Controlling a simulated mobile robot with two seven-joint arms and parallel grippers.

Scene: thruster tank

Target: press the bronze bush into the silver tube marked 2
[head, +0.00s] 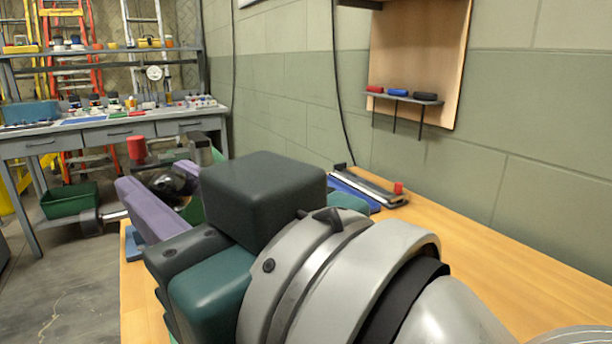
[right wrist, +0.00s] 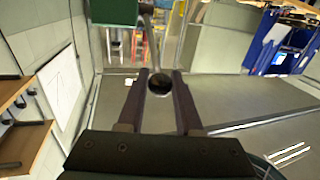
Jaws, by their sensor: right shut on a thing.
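My right gripper (right wrist: 160,88) has its purple fingers shut on a dark round knob (right wrist: 159,84). A thin rod seems to run up from the knob toward a green block (right wrist: 113,12) in the right wrist view. In the head view the dark shiny knob (head: 170,182) shows beside the purple finger, with my wrist and gripper body covering much of the table. Green parts show behind the fingers; what they belong to is mostly hidden. I cannot make out the bronze bush or the silver tube marked 2 in either view. My left gripper is not in view.
A red-topped part (head: 137,148) stands just beyond the fingers. A flat fixture with a red knob (head: 398,188) lies at the table's back, near the wall. The wooden table (head: 480,265) is clear on the right. A wall shelf (head: 405,97) holds small coloured items.

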